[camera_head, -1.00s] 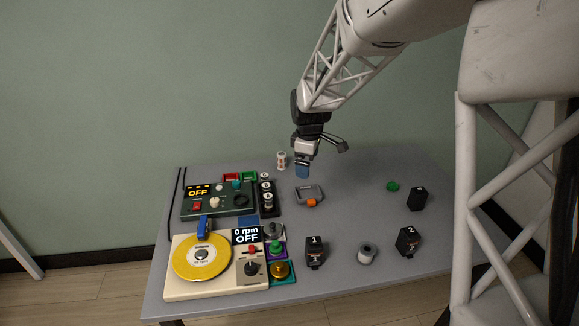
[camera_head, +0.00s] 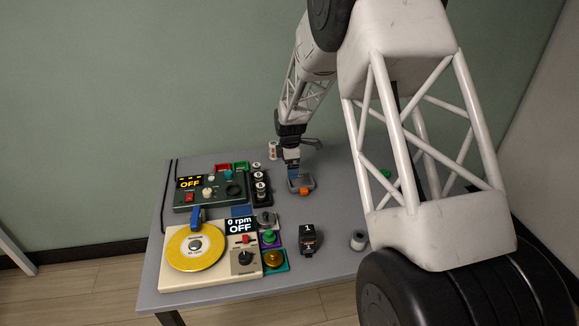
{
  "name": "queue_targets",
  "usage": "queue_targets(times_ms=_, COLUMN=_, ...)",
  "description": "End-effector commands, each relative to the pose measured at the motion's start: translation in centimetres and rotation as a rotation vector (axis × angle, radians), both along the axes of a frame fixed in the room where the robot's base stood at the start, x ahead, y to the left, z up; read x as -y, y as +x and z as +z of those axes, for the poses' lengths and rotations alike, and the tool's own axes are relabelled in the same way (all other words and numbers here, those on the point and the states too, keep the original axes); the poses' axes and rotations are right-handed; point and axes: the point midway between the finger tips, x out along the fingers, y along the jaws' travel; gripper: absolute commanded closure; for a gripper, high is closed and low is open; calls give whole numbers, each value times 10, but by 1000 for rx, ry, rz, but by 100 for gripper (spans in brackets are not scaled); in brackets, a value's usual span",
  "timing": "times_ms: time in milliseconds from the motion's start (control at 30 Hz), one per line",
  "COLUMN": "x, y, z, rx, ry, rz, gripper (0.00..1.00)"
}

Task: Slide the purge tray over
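The purge tray looks to be the small grey tray (camera_head: 309,181) with an orange tab at its front edge, lying on the table in the head view. My gripper (camera_head: 294,174) points down with its blue fingertips low at the tray's back left part, overlapping it in the picture. I cannot tell whether the fingertips touch the tray or are inside it. The fingers look close together, but the gap between them is not visible. The tray's back left part is partly hidden by the gripper.
Left of the tray stand a black rack of small jars (camera_head: 261,186) and a green control box (camera_head: 210,193) reading OFF. In front are a yellow-disc spinner (camera_head: 195,247), a black block marked 1 (camera_head: 307,239) and a grey spool (camera_head: 357,241). My arm hides the table's right side.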

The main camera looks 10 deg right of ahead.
Motion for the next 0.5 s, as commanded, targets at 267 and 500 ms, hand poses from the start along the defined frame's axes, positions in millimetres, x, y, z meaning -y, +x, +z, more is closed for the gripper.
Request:
queue_targets(times_ms=267, x=0, y=5, z=-8, rx=-3, ry=0, rz=20, gripper=0)
queue_targets(times_ms=500, x=0, y=4, z=-8, rx=-3, ry=0, rz=19, gripper=0)
